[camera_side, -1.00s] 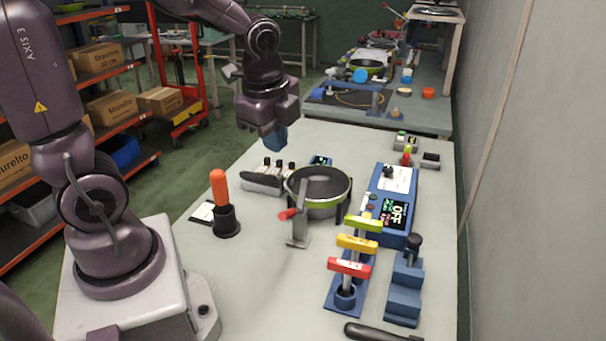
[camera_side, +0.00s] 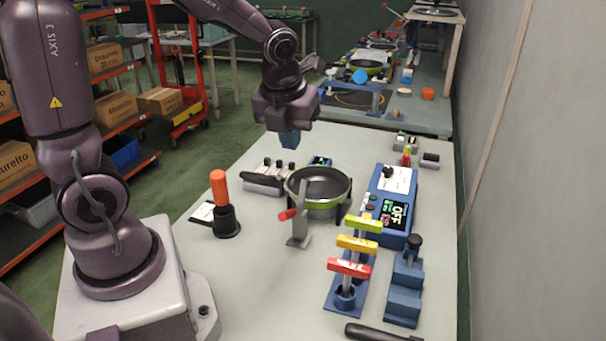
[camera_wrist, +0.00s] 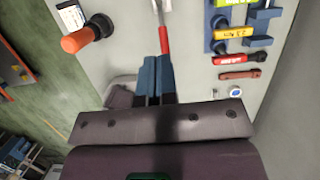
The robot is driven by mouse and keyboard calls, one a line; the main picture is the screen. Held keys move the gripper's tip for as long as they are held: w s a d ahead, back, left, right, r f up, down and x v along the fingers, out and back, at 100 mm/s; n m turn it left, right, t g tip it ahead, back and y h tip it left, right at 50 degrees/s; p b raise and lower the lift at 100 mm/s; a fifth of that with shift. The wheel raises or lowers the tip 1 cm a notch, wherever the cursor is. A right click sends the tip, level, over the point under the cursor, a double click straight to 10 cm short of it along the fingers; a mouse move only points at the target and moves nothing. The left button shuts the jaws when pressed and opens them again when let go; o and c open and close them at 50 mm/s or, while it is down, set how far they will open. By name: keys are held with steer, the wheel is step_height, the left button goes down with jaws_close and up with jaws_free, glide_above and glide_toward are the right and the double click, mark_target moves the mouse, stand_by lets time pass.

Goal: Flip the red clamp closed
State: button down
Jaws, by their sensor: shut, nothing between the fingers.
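The clamp (camera_side: 300,229) is a grey upright piece with a red-tipped lever that slants up to the left, beside the front of the black pan (camera_side: 319,185). In the wrist view its red lever (camera_wrist: 163,40) shows just beyond my fingers, and the nearer end appears overlapped by them. My gripper (camera_side: 290,140) is shut and empty. In the side view it hangs above the far part of the table, behind and above the pan, apart from the clamp. Its blue fingertips (camera_wrist: 155,65) lie together in the wrist view.
An orange-handled tool (camera_side: 220,190) stands in a dark holder at left. Green, yellow and red bars (camera_side: 350,268) rise from a blue base at front right. A blue control box (camera_side: 397,190) reads OFF. A dark handle (camera_side: 375,332) lies at the front edge.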

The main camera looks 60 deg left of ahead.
glide_toward(306, 180)
steer(key=f, duration=0.1)
steer(key=s+d+f, duration=0.1)
steer(key=f, duration=0.1)
steer(key=s+f, duration=0.1)
steer(key=f, duration=0.1)
steer(key=shift+d, duration=0.35)
steer(key=shift+w+a+f, duration=0.95)
steer(key=shift+w+a, duration=0.05)
steer(key=shift+w, duration=0.1)
steer(key=shift+w+a+f, duration=0.2)
steer(key=shift+w+a, duration=0.05)
steer(key=shift+a, duration=0.05)
steer(key=shift+w+a+f, duration=0.15)
steer(key=shift+w+a, duration=0.3)
steer(key=shift+w+a+f, duration=0.15)
steer(key=shift+w+a, duration=0.2)
steer(key=shift+g+h, duration=0.6)
steer(key=shift+w+a+f, duration=0.6)
steer(key=shift+f, duration=0.15)
steer(key=shift+w+a+f, duration=0.6)
steer(key=shift+f, duration=0.15)
steer(key=shift+w+a+f, duration=0.15)
steer(key=shift+f, duration=0.3)
steer(key=shift+w+a+f, duration=0.15)
steer(key=shift+w+f, duration=0.05)
steer(key=shift+f, duration=0.25)
